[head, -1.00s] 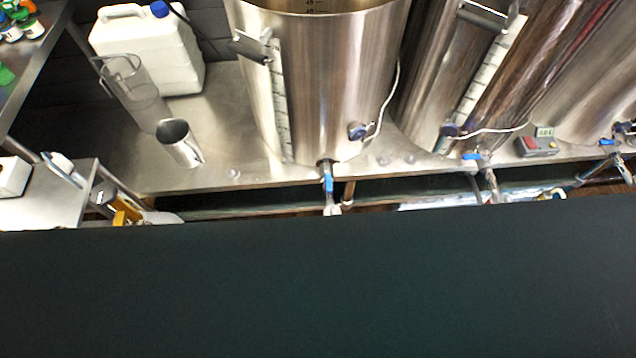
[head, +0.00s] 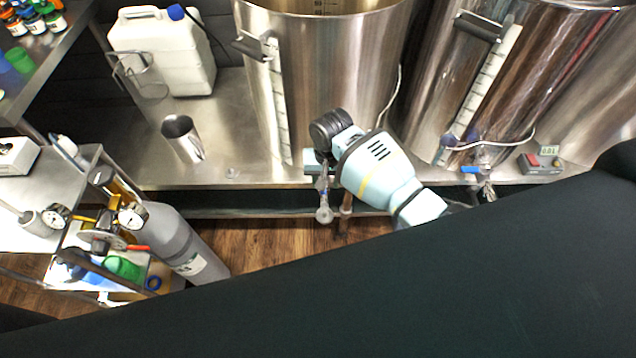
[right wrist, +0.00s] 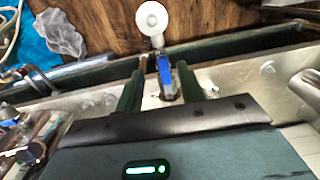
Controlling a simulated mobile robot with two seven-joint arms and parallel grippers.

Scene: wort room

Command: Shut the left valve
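The left valve (head: 323,190) hangs under the front of the leftmost steel kettle (head: 335,70), its round outlet pointing down. Its blue handle (right wrist: 165,76) shows in the right wrist view, while my gripper mostly hides it in the head view. My right gripper (head: 316,168) is at this valve. In the right wrist view its two dark green fingers (right wrist: 160,88) are apart, one on each side of the blue handle, with visible gaps. My left gripper is not in view.
The middle kettle's valve with a blue handle (head: 470,169) is to the right, beside a small box with a display (head: 540,163). A metal cup (head: 182,138) and a white canister (head: 165,50) stand on the steel bench. A grey gas cylinder (head: 180,245) stands lower left.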

